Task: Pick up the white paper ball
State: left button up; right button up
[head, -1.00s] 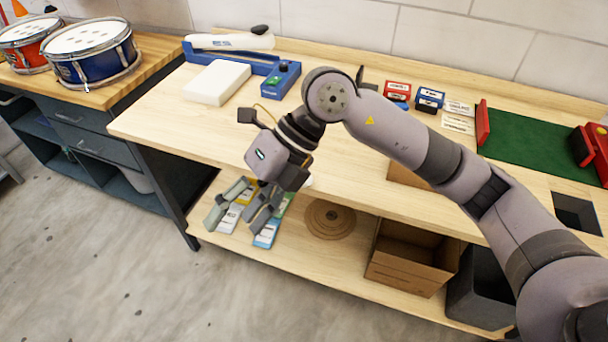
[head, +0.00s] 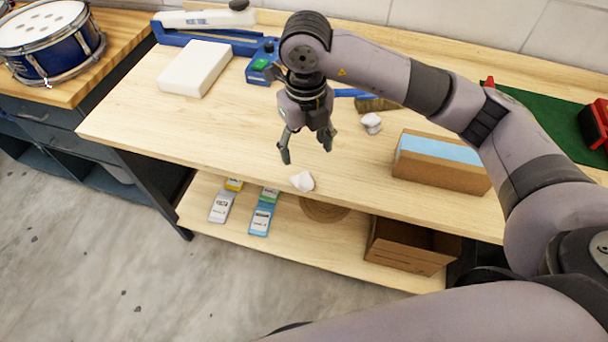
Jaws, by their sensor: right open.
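A crumpled white paper ball (head: 303,181) lies on the wooden workbench (head: 215,130) close to its front edge. A second white crumpled lump (head: 372,122) lies farther back to the right, beside my right forearm. My right gripper (head: 306,154) points down above the bench with its two fingers spread and nothing between them. Its fingertips appear just behind and above the front paper ball, apart from it. My left gripper is not in view.
A brown block with a light blue top (head: 440,165) stands to the right. A white block (head: 196,68) and a blue tool (head: 262,62) are at the back left. The lower shelf holds small packets (head: 262,215) and a cardboard box (head: 400,250). The bench left of my gripper is clear.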

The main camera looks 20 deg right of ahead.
aim_at(303, 177)
jog(key=f, duration=0.3)
jog(key=shift+w+f+p, duration=0.2)
jog(key=shift+f+p, duration=0.15)
jog(key=shift+f, duration=0.05)
notch_tip(303, 177, down, 2)
jog(key=shift+f, duration=0.1)
jog(key=shift+a+f+p, duration=0.1)
jog(key=shift+f+p, duration=0.25)
jog(key=shift+p, duration=0.2)
notch_tip(303, 177, down, 4)
jog(key=shift+a+r+p, duration=0.15)
jog(key=shift+p, duration=0.65)
jog(key=shift+f, duration=0.4)
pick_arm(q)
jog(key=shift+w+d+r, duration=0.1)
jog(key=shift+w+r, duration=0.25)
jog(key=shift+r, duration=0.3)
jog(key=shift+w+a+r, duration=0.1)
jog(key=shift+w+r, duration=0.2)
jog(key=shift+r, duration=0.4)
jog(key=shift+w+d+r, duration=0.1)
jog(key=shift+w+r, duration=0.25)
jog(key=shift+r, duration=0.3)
pick_arm(e)
jog(key=c, duration=0.7)
